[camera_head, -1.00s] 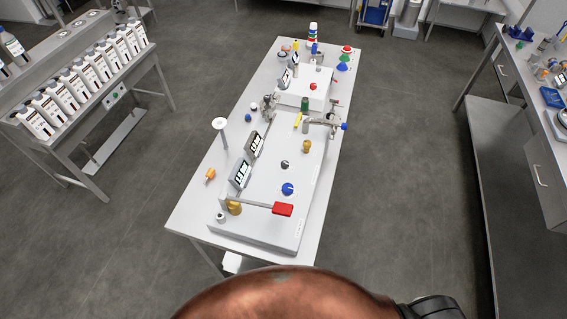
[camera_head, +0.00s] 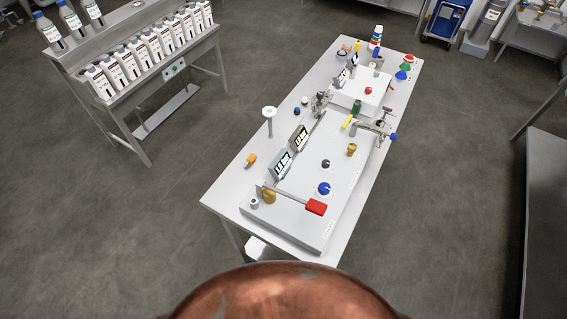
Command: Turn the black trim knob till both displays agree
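The black trim knob (camera_head: 325,163) is a small dark knob on the top of a low white panel (camera_head: 290,222) that lies on the long table. Two tilted displays stand along the panel's left side, a nearer display (camera_head: 283,163) and a farther display (camera_head: 299,138). Both show dark digits on white, too small to read. A larger blue knob (camera_head: 324,188) sits just nearer to me than the black knob. Neither of my grippers is in view, and nothing touches the black knob.
A red-handled lever (camera_head: 316,207) crosses the panel's near end, by a brass fitting (camera_head: 268,196). A brass knob (camera_head: 351,149) and a metal valve (camera_head: 372,128) stand farther back. A bottle rack (camera_head: 150,75) is at left, a bench (camera_head: 545,220) at right. Floor around the table is clear.

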